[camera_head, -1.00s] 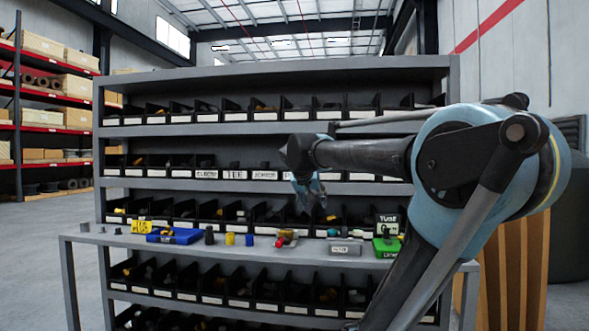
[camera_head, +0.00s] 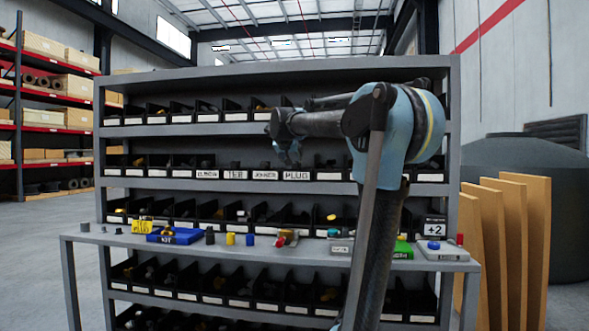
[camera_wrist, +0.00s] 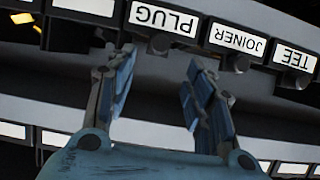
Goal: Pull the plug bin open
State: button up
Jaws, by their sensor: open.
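The plug bin (camera_head: 296,176) is a black bin with a white PLUG label, in the second shelf row from the top in the head view. It sits just right of the JOINER bin, flush with its neighbours. In the wrist view its label (camera_wrist: 163,20) appears upside down at the top, with a dark round knob (camera_wrist: 160,44) at its edge. My gripper (camera_head: 288,152) hangs in front of and slightly above the plug bin. In the wrist view my gripper (camera_wrist: 160,66) is open and empty, its fingertips pointing towards the PLUG label, with the knob between their directions.
Neighbouring JOINER (camera_wrist: 238,41) and TEE (camera_wrist: 294,55) bins have similar knobs close by. A grey bench ledge (camera_head: 110,239) below carries a blue tray (camera_head: 175,236) and several loose parts. Wooden boards (camera_head: 520,235) lean at the right.

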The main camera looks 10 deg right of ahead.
aim_at(295, 164)
jog(key=x, duration=1)
jog(key=shift+w+d+f, duration=0.1)
jog(key=shift+w+f, duration=0.1)
jog(key=shift+w, duration=0.1)
